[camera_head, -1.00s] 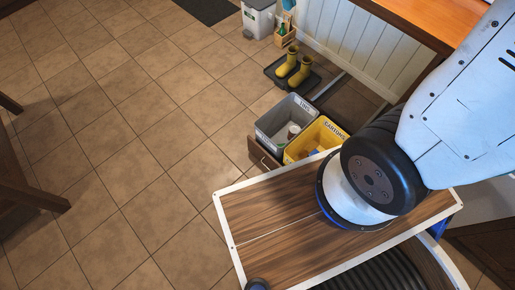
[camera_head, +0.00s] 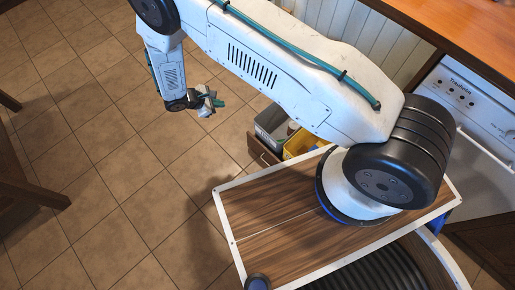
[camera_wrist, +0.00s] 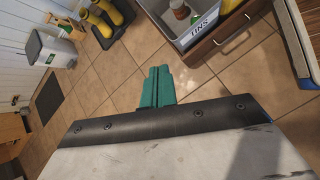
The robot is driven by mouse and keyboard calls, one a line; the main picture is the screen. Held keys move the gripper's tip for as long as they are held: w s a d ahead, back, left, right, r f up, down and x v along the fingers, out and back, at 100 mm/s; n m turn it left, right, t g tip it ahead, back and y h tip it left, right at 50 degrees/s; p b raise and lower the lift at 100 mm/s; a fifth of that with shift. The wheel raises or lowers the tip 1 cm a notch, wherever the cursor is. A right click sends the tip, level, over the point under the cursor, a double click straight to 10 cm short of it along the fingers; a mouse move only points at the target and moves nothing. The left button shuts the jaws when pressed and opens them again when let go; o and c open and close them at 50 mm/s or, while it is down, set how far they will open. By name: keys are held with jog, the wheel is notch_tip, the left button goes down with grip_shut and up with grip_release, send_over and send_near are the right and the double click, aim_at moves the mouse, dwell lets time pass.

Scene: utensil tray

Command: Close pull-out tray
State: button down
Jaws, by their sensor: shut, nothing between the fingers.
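The pull-out tray (camera_head: 256,148) is pulled out from under the counter, with a brown wooden front. It holds a grey bin (camera_head: 270,122) and a yellow bin (camera_head: 298,146), both partly hidden behind my arm in the head view. In the wrist view the tray front (camera_wrist: 222,46) shows a handle at upper right, with the grey bin labelled TINS (camera_wrist: 203,27) above it. My gripper (camera_head: 213,103) hangs over the floor to the left of the tray, apart from it. Its teal fingers (camera_wrist: 158,76) are together and empty.
Yellow boots (camera_wrist: 107,17) on a dark mat and a white bin (camera_wrist: 48,50) stand beyond the tray. A white-fronted appliance (camera_head: 475,110) is under the counter (camera_head: 430,30) at right. Tiled floor (camera_head: 110,190) left of the tray is clear.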

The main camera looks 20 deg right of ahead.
jog(key=s+f+n, duration=0.3)
jog(key=s+f, duration=0.2)
jog(key=f, duration=0.7)
jog(key=n+t, duration=0.2)
jog(key=n, duration=0.1)
send_near(261, 148)
jog(key=x, duration=0.4)
jog(key=shift+d+f, duration=0.25)
jog(key=shift+f, duration=0.05)
jog(key=shift+w+d, duration=0.2)
jog(key=shift+d, duration=0.2)
